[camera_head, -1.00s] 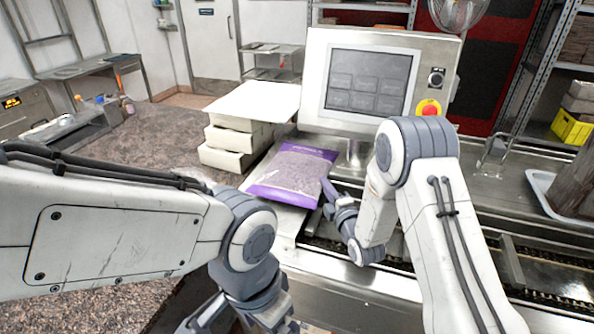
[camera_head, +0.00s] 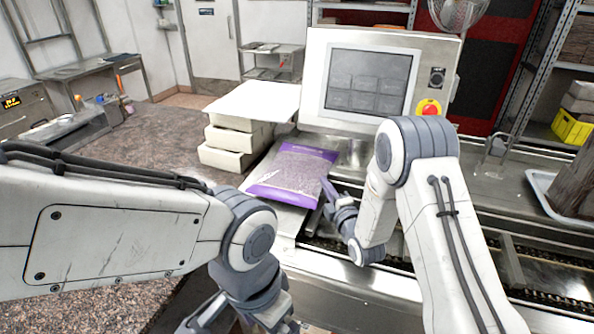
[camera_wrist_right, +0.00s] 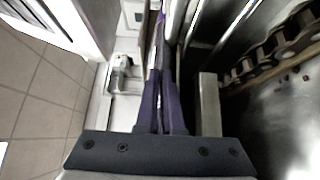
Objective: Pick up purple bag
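The purple bag (camera_head: 293,172), with a printed grey-lilac face, lies tilted on a metal ledge below the display panel. My right gripper (camera_head: 327,188) is at the bag's right edge. In the right wrist view the two dark fingers (camera_wrist_right: 161,100) are nearly together, with a thin gap, and a narrow purple strip shows at their tips. They look shut on the bag's edge; the contact itself is hard to see. My left gripper (camera_head: 240,318) is low at the bottom edge, partly cut off and away from the bag.
White stacked boxes (camera_head: 228,156) stand left of the bag. The display panel (camera_head: 368,83) with a red button (camera_head: 428,107) is behind it. A chain conveyor (camera_head: 535,290) runs at the front right. A tray (camera_head: 545,188) lies far right. The speckled counter (camera_head: 150,150) at left is mostly clear.

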